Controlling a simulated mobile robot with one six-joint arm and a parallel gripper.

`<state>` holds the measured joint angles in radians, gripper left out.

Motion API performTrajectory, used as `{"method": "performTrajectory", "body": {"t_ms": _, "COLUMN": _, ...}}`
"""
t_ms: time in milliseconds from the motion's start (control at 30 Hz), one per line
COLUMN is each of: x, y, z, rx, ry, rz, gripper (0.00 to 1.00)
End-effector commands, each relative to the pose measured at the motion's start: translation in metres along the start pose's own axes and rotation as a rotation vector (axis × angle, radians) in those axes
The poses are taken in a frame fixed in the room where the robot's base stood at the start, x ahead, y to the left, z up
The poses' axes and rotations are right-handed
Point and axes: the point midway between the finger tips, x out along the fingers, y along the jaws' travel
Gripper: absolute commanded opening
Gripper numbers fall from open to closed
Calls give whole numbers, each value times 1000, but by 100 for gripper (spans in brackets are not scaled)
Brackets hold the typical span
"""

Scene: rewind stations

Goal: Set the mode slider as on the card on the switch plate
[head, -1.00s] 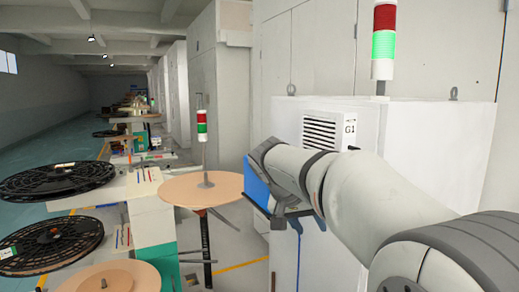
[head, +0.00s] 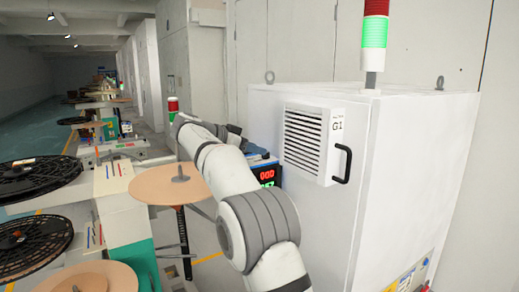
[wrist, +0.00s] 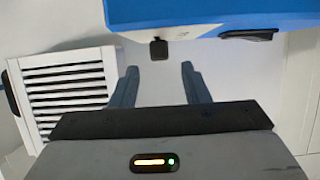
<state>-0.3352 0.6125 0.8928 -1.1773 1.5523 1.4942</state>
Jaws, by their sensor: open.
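My gripper (wrist: 159,80) is open in the wrist view, with two blue-grey fingers apart and nothing between them. A pale surface lies beyond the fingers. In the head view my arm reaches to the left of the white cabinet G1 (head: 400,190), and my fingers cannot be made out there. A small panel (head: 412,274) with blue, yellow and red marks shows low on the cabinet's right side, cut by the picture's edge. I cannot tell whether it is the switch plate. No mode slider or card can be made out.
The cabinet has a vent grille (head: 303,143) and a black handle (head: 342,164); the grille also shows in the wrist view (wrist: 65,92). A red display (head: 267,175) sits beside my arm. Reel stations stand left, with a tan disc (head: 150,184). A blue body (wrist: 210,12) crosses the wrist view's top.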

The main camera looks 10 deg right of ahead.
Motion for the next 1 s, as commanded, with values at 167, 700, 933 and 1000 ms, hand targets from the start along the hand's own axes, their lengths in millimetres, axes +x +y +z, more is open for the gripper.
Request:
{"method": "performTrajectory", "body": {"t_ms": 167, "x": 23, "y": -1, "z": 0, "rx": -3, "ry": -1, "rz": -2, "gripper": 42}}
{"method": "performTrajectory", "body": {"t_ms": 700, "x": 34, "y": -2, "z": 2, "rx": -5, "ry": -2, "rz": -6, "gripper": 32}}
{"method": "performTrajectory", "body": {"t_ms": 933, "x": 33, "y": -2, "z": 2, "rx": -5, "ry": -2, "rz": -7, "gripper": 13}}
{"method": "performTrajectory", "body": {"t_ms": 1000, "x": 33, "y": -2, "z": 2, "rx": -5, "ry": -2, "rz": -7, "gripper": 7}}
